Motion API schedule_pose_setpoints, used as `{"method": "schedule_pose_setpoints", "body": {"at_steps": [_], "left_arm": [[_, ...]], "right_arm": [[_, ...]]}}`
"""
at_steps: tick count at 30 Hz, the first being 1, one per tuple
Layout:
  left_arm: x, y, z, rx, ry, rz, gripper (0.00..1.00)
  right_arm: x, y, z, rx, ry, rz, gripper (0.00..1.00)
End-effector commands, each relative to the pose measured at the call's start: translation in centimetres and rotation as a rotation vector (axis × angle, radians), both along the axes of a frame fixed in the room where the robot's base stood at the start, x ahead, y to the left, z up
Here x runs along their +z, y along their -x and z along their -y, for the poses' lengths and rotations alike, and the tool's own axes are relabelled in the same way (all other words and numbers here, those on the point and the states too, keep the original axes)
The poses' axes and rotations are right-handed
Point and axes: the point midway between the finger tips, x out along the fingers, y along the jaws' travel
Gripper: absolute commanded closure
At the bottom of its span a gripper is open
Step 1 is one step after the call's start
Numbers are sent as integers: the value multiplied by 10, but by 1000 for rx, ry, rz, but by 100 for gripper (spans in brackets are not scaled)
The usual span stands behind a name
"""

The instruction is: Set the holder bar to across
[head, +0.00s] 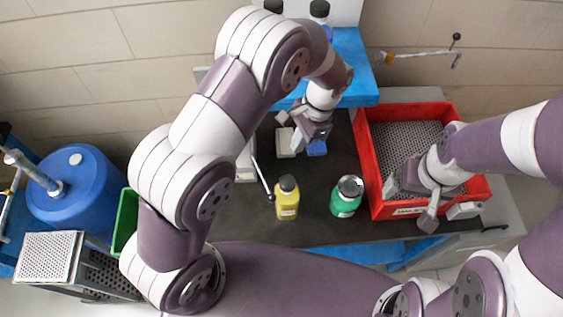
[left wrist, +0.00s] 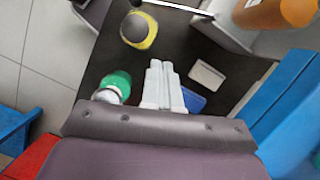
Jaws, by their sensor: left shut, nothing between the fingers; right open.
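A thin metal bar (head: 261,178) with a black knob slants beside a pale box left of the dark worktop's middle. It also shows at the top of the left wrist view (left wrist: 188,8). Another metal bar (head: 420,54) with a black knob sits at the back wall, with a yellow part at its left end. I cannot tell which is the holder bar. My left gripper (head: 297,138) is shut and empty over the worktop, apart from both bars; its fingers (left wrist: 162,82) lie together in the left wrist view. My right gripper (head: 430,203) is open at the red crate's front.
A yellow bottle (head: 287,200) and a green bottle (head: 346,198) stand on the worktop (head: 315,222). A beige block (head: 285,143) and a blue piece (head: 317,148) lie by my left gripper. The red crate (head: 367,158) is at right; a blue drum (head: 80,190) stands at left.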

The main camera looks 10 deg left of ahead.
Motion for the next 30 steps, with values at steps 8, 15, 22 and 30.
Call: {"method": "schedule_pose_setpoints", "body": {"at_steps": [8, 15, 22, 30], "left_arm": [[-7, 1, -1, 4, 2, 3, 100], [-53, 8, -11, 5, 2, 4, 100], [-87, 18, -23, 5, 0, -2, 100], [-98, 37, -51, 6, 1, 2, 100]], "right_arm": [[-7, 0, 0, 0, 0, 1, 8], [-45, 0, 0, 0, 0, 1, 8], [-20, 0, 0, 0, 0, 2, 8], [3, 0, 0, 0, 0, 1, 8]]}}
